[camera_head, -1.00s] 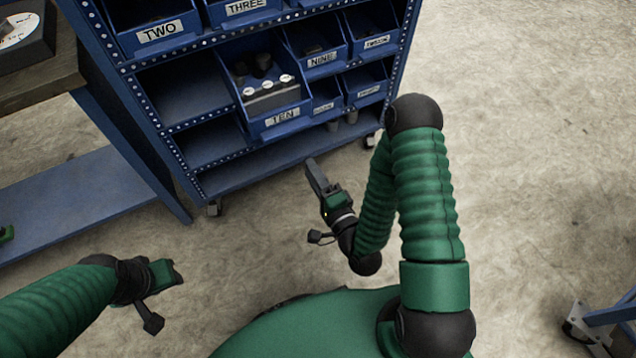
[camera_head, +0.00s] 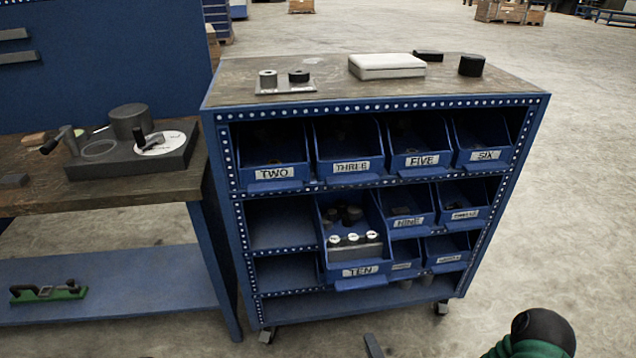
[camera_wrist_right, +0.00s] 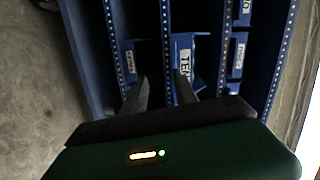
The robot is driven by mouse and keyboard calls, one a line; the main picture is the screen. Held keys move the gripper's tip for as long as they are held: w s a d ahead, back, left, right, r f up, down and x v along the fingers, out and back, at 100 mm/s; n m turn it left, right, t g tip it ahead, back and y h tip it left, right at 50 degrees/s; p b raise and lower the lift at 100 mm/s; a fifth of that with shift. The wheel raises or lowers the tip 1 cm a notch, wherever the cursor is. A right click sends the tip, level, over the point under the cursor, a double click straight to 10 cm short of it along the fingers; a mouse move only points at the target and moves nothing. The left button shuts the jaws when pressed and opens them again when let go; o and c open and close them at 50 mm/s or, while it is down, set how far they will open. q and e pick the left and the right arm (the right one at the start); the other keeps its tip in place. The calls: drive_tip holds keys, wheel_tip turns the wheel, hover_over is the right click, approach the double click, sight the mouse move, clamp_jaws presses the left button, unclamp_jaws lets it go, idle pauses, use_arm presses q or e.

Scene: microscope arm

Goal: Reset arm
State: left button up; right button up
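My right gripper shows best in the right wrist view (camera_wrist_right: 160,90), where its two dark fingers stand apart with nothing between them. The fingers point toward the blue rack, in front of the TEN bin (camera_wrist_right: 183,60). In the head view only a grey piece of the right gripper (camera_head: 372,346) shows at the bottom edge, below the rack. My left gripper is outside both current views. The TEN bin also shows in the head view (camera_head: 362,271), pulled forward, with several white-topped black parts in it.
The blue rack (camera_head: 222,180) holds several labelled bins. A workbench (camera_head: 120,194) at left carries a dark base with a round drum. Open floor (camera_head: 560,220) lies to the right.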

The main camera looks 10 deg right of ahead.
wheel_tip(320, 180, down, 4)
drive_tip(key=a+n+g+y, duration=0.2)
drive_tip(key=n+g, duration=0.3)
drive_tip(key=n, duration=0.3)
drive_tip(key=s+d+r+n+g+h, duration=0.3)
drive_tip(key=s+r+n+g+h, duration=0.3)
drive_tip(key=s+r+g, duration=0.4)
wheel_tip(320, 180, up, 28)
drive_tip(key=t+y+p, duration=0.1)
drive_tip(key=p, duration=2.6)
drive_tip(key=shift+d+f+n+p, duration=0.15)
drive_tip(key=shift+d+n+p, duration=0.15)
drive_tip(key=shift+w, duration=0.15)
